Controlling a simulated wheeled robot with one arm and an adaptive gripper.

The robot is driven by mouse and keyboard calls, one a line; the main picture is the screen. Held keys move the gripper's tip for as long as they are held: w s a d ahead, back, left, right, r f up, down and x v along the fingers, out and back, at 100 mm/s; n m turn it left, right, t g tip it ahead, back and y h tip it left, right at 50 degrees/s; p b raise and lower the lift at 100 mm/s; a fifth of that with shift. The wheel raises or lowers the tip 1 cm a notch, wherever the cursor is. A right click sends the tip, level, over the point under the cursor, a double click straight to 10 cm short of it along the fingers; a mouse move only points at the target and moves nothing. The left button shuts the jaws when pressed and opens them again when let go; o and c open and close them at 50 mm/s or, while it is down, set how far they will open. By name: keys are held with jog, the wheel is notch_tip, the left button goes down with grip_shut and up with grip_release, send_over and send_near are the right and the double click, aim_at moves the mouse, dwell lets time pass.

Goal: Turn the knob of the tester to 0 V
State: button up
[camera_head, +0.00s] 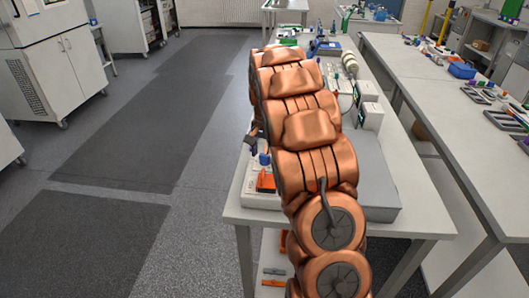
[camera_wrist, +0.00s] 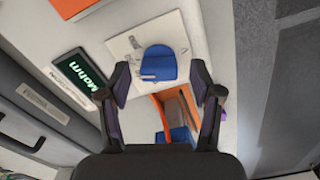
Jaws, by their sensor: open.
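The tester's front panel shows in the wrist view as a pale face with a lighter square dial plate (camera_wrist: 191,34). A blue knob (camera_wrist: 158,63) sits on that plate, with small dark marks around it, too small to read. My gripper (camera_wrist: 161,84) is open, its two dark fingers on either side of the knob in the picture, with clear gaps. I cannot tell whether the tips reach the knob's depth. A dark display (camera_wrist: 82,86) with green characters lies left of the knob. In the head view my arm hides most of the tester and the gripper.
An orange part (camera_wrist: 181,100) and another blue part (camera_wrist: 180,137) show between my fingers, nearer the palm. In the head view the bench (camera_head: 410,222) holds a grey case (camera_head: 379,190) right of my arm. A second bench (camera_head: 425,85) with small items stands right. Open floor lies left.

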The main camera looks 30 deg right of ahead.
jog(key=c, duration=1.1)
jog(key=shift+c, duration=0.2)
jog(key=shift+f+n+b, duration=0.1)
jog(key=shift+n+b, duration=0.2)
jog(key=shift+b, duration=0.1)
jog(key=n+b, duration=0.2)
jog(key=shift+f+n+b, duration=0.1)
jog(key=shift+n+b, duration=0.2)
jog(key=shift+b, duration=0.05)
jog(key=n+b, duration=0.3)
jog(key=n, duration=0.1)
jog(key=shift+n, duration=0.3)
jog(key=n+b, duration=0.1)
jog(key=n, duration=0.3)
jog(key=shift+a, duration=0.1)
jog(key=shift+r+n+b, duration=0.15)
jog(key=shift+n+b, duration=0.05)
jog(key=shift+n, duration=0.8)
jog(key=shift+r+n+b, duration=0.1)
jog(key=shift+n+b, duration=0.05)
jog(key=shift+n, duration=0.85)
